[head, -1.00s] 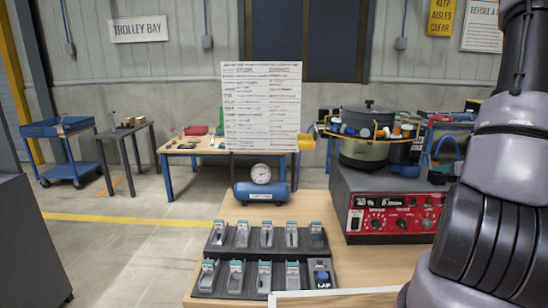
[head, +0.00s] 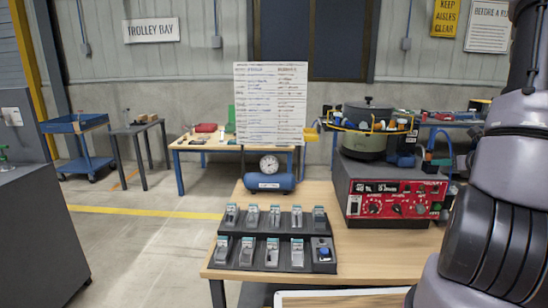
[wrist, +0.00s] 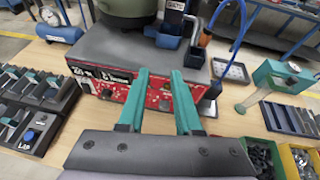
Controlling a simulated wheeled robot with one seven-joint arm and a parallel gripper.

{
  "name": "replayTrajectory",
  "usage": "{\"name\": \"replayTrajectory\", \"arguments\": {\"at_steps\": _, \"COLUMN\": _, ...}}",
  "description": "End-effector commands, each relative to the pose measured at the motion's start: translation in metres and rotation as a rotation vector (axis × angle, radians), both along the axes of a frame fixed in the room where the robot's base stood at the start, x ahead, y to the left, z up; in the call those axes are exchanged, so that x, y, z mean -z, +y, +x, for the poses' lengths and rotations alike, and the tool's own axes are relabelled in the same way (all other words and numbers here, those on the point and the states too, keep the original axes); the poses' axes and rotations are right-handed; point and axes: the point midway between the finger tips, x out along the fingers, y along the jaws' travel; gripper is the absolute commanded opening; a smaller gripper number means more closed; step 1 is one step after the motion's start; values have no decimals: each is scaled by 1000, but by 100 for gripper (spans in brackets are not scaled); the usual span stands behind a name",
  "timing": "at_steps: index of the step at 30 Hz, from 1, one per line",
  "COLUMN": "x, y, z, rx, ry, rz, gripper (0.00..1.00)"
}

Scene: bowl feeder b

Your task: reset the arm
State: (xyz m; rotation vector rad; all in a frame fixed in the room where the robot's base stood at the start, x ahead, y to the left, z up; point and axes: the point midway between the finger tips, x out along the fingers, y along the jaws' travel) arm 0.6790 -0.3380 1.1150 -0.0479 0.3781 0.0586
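My arm stands at the right edge of the head view, and the gripper itself is outside that view. In the wrist view my gripper (wrist: 160,95) shows two teal fingers, apart and parallel, with nothing between them. Beyond the fingertips is the red front panel of the bowl feeder's control box (wrist: 125,85). The box also shows in the head view (head: 395,200), with the dark bowl (head: 366,118) on top. I cannot tell how far the fingertips are from the panel.
A two-tier rack (head: 270,250) of several small switches stands on the wooden table (head: 350,248), left of the box. A blue air tank with a gauge (head: 269,182) sits behind it. In the wrist view, bins of parts (wrist: 262,155) and a teal fixture (wrist: 285,75) are at right. Floor at left is open.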

Motion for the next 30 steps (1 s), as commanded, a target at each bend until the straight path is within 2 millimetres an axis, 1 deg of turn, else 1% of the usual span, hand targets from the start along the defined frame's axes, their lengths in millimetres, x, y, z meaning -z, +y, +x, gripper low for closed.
{"name": "replayTrajectory", "arguments": {"at_steps": 1, "x": -7, "y": 9, "z": 3, "rx": -33, "ry": -6, "rz": -12, "gripper": 33}}
{"name": "replayTrajectory", "arguments": {"at_steps": 5, "x": -23, "y": 34, "z": 7, "rx": -125, "ry": -16, "rz": -47, "gripper": 33}}
{"name": "replayTrajectory", "arguments": {"at_steps": 8, "x": -40, "y": 61, "z": 9, "rx": -227, "ry": -25, "rz": -91, "gripper": 33}}
{"name": "replayTrajectory", "arguments": {"at_steps": 11, "x": -59, "y": 94, "z": 8, "rx": -349, "ry": -36, "rz": -148, "gripper": 33}}
{"name": "replayTrajectory", "arguments": {"at_steps": 14, "x": -81, "y": 134, "z": 1, "rx": -504, "ry": -48, "rz": -231, "gripper": 33}}
{"name": "replayTrajectory", "arguments": {"at_steps": 16, "x": -99, "y": 167, "z": -9, "rx": -636, "ry": -59, "rz": -312, "gripper": 33}}
{"name": "replayTrajectory", "arguments": {"at_steps": 17, "x": -106, "y": 182, "z": -15, "rx": -700, "ry": -64, "rz": -357, "gripper": 33}}
{"name": "replayTrajectory", "arguments": {"at_steps": 18, "x": -116, "y": 203, "z": -26, "rx": -792, "ry": -71, "rz": -421, "gripper": 33}}
{"name": "replayTrajectory", "arguments": {"at_steps": 20, "x": -129, "y": 231, "z": -44, "rx": -924, "ry": -79, "rz": -531, "gripper": 33}}
{"name": "replayTrajectory", "arguments": {"at_steps": 21, "x": -135, "y": 247, "z": -58, "rx": -1010, "ry": -83, "rz": -607, "gripper": 33}}
{"name": "replayTrajectory", "arguments": {"at_steps": 23, "x": -145, "y": 267, "z": -79, "rx": -1130, "ry": -90, "rz": -730, "gripper": 33}}
{"name": "replayTrajectory", "arguments": {"at_steps": 24, "x": -149, "y": 277, "z": -93, "rx": -1206, "ry": -94, "rz": -818, "gripper": 33}}
{"name": "replayTrajectory", "arguments": {"at_steps": 26, "x": -156, "y": 289, "z": -114, "rx": -1309, "ry": -100, "rz": -954, "gripper": 33}}
{"name": "replayTrajectory", "arguments": {"at_steps": 27, "x": -160, "y": 294, "z": -127, "rx": -1371, "ry": -104, "rz": -1050, "gripper": 33}}
{"name": "replayTrajectory", "arguments": {"at_steps": 29, "x": -167, "y": 299, "z": -146, "rx": -1456, "ry": -109, "rz": -1203, "gripper": 33}}
{"name": "replayTrajectory", "arguments": {"at_steps": 30, "x": -171, "y": 300, "z": -157, "rx": -1504, "ry": -112, "rz": -1306, "gripper": 33}}
